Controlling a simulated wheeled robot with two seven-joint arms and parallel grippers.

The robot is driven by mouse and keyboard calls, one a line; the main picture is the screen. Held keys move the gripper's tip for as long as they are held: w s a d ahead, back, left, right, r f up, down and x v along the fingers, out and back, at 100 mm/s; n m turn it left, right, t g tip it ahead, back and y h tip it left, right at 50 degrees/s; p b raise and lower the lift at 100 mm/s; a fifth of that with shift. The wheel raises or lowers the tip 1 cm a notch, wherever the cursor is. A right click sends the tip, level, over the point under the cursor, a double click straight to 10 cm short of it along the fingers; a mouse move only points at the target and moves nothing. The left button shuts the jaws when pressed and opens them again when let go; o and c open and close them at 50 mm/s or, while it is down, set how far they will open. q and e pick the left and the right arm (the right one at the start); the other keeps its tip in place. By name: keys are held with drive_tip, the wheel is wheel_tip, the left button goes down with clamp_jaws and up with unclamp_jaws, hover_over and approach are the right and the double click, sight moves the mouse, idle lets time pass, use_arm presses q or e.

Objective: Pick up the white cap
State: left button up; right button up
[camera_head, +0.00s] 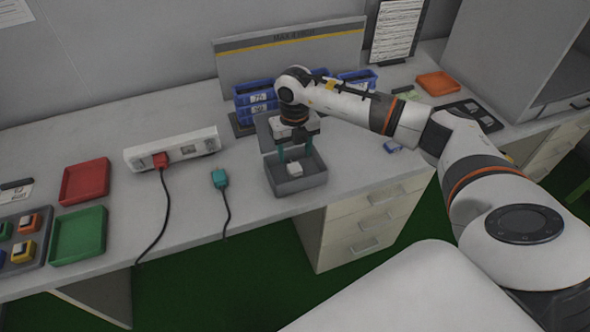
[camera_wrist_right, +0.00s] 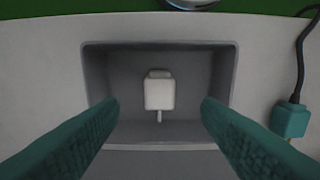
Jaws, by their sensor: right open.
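The white cap (camera_head: 294,169) lies in a grey open box (camera_head: 297,186) on the table. In the right wrist view the cap (camera_wrist_right: 159,92) is a small white block with a thin stem, near the middle of the box floor. My right gripper (camera_head: 296,156) points down over the box. Its two teal fingers (camera_wrist_right: 158,126) are spread wide apart, one on each side of the cap, with nothing between them in contact. How far the fingertips are above the cap I cannot tell exactly. My left gripper is not seen.
Left of the box are a teal plug (camera_head: 220,180), a white power strip (camera_head: 172,148) with a red plug, and red (camera_head: 85,181) and green (camera_head: 78,236) trays. Blue bins (camera_head: 254,100) stand behind. The grey box walls surround the cap. An orange tray (camera_head: 438,83) is at the right.

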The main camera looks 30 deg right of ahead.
sight(295, 168)
drive_tip(key=shift+f+p, duration=0.5)
drive_tip(key=shift+f, duration=2.6)
drive_tip(key=c, duration=1.1)
